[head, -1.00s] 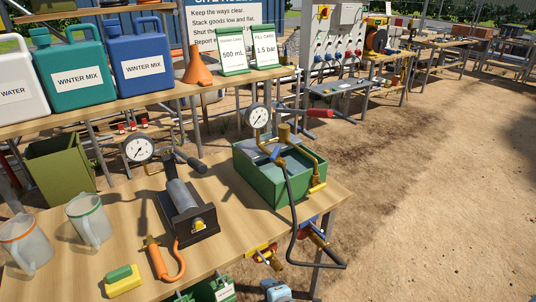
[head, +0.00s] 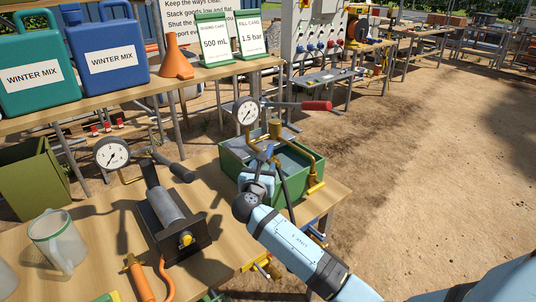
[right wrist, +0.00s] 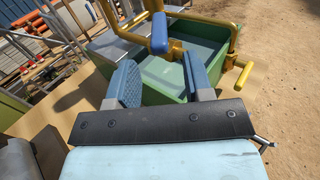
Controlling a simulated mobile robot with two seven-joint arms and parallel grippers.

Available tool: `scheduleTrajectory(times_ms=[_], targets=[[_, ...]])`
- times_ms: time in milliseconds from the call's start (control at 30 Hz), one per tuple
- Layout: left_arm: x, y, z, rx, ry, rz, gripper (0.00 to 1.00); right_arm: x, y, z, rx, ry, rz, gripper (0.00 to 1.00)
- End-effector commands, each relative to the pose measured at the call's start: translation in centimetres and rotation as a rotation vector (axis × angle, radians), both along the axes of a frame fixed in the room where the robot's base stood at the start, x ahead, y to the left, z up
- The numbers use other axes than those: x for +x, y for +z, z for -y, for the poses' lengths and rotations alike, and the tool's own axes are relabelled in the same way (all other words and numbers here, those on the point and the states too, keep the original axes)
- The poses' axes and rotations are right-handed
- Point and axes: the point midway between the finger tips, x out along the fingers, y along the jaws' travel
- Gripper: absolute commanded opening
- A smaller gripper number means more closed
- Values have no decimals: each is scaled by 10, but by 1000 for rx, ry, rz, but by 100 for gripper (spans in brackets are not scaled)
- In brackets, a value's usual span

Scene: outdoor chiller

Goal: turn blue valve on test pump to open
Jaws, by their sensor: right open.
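The test pump (head: 234,164) is a green water tank with brass pipes, a gauge and a red-gripped lever, on the wooden table. Its blue valve handle (right wrist: 159,33) stands upright on the brass pipe in the right wrist view, top centre. In the head view the blue handle (head: 263,154) is partly hidden by my gripper. My right gripper (right wrist: 158,82) is open and empty, its two blue-padded fingers apart over the tank. The handle lies beyond the fingertips, roughly in line with the gap; I see no contact. My left gripper is not in view.
A second pump with a gauge (head: 112,154) and dark base stands left of the tank. A yellow handle (right wrist: 244,76) sticks out on the tank's right. A clear jug (head: 58,240) is at the left. A shelf with jugs, an orange funnel (head: 175,58) and cards runs behind.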

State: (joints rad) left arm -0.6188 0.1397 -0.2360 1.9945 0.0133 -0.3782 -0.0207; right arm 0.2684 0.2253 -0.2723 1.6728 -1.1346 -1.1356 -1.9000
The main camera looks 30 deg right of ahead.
Motion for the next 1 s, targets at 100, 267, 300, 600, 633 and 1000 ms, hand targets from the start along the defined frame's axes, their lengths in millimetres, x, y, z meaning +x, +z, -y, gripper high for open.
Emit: scheduleTrajectory(times_ms=[100,267,300,600,633,1000], targets=[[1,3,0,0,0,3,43,18,1,20,0,-2,0,47],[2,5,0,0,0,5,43,37,0,39,0,0,0,47],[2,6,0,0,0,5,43,41,0,42,0,0,0,47],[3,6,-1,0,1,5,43,51,-1,54,3,1,0,47],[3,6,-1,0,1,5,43,51,-1,54,3,2,0,47],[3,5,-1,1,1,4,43,51,-1,54,3,2,0,0]])
